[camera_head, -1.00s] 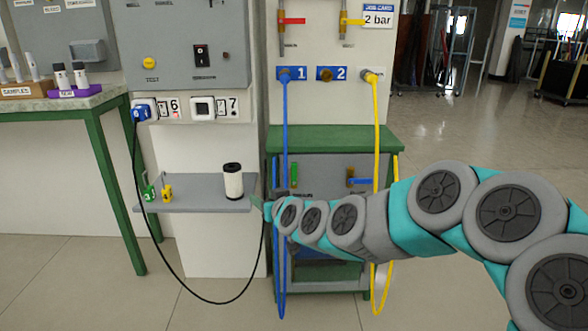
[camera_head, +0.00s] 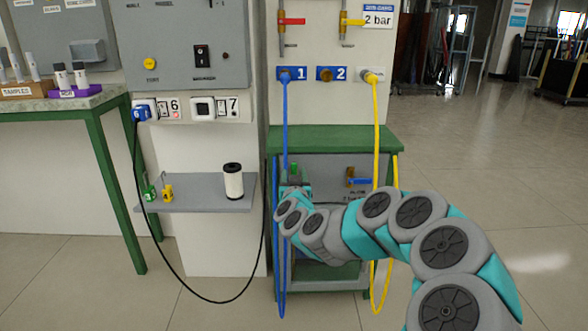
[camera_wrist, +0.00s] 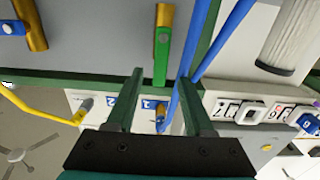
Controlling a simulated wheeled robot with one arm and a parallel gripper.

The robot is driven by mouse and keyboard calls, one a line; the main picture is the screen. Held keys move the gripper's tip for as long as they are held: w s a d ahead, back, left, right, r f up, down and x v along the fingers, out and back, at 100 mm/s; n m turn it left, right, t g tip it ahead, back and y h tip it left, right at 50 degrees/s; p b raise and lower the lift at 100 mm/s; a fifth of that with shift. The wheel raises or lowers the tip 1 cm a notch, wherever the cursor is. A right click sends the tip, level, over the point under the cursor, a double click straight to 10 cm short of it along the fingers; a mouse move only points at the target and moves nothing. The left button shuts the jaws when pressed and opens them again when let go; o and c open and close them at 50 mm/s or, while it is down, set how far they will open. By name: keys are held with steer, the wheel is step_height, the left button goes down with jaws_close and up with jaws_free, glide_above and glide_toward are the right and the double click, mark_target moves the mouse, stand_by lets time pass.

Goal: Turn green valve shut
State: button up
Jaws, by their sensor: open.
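The green valve has a green lever (camera_wrist: 162,55) on a brass body (camera_wrist: 165,15) on a grey panel. In the head view only the top of the green lever (camera_head: 294,169) shows above my gripper (camera_head: 294,186); the lever stands upright there. In the wrist view my gripper (camera_wrist: 160,78) is open and empty. Its two fingers appear on either side of the lever's free end. I cannot tell whether the lever is between them in depth or touches one.
A blue hose (camera_wrist: 195,60) runs close beside the right finger in the wrist view. A blue-handled valve (camera_head: 358,181) sits right of the green one. A yellow hose (camera_head: 376,130) hangs further right. A green bench top (camera_head: 340,139) overhangs the panel. A white cylinder (camera_head: 233,181) stands on the left shelf.

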mark_target(294, 169)
steer(key=shift+w, duration=1.6)
steer(key=shift+c, duration=0.2)
jaws_close()
